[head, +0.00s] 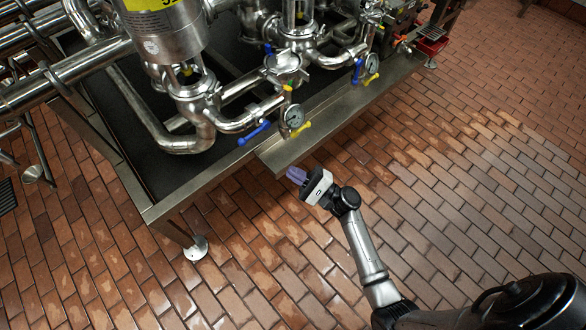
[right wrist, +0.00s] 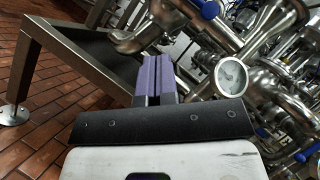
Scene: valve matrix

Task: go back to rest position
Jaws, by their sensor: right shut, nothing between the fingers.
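My right gripper (head: 297,176) is at the front edge of the steel valve frame (head: 330,130) in the head view, above the brick floor. Its purple fingers (right wrist: 158,78) are shut together and empty in the right wrist view. In the head view, a blue valve handle (head: 254,133) and a yellow handle (head: 301,129) sit beside a round gauge (head: 293,117) beyond the gripper. The gauge also shows in the right wrist view (right wrist: 231,76), to the right of the fingers. My left gripper is not in view.
Steel pipes and valves fill the frame behind the gripper. More handles, one blue (head: 357,70) and one yellow (head: 371,78), are by a second gauge (head: 371,63). A frame leg with a round foot (head: 196,248) stands at the front corner. The brick floor (head: 470,160) at right is clear.

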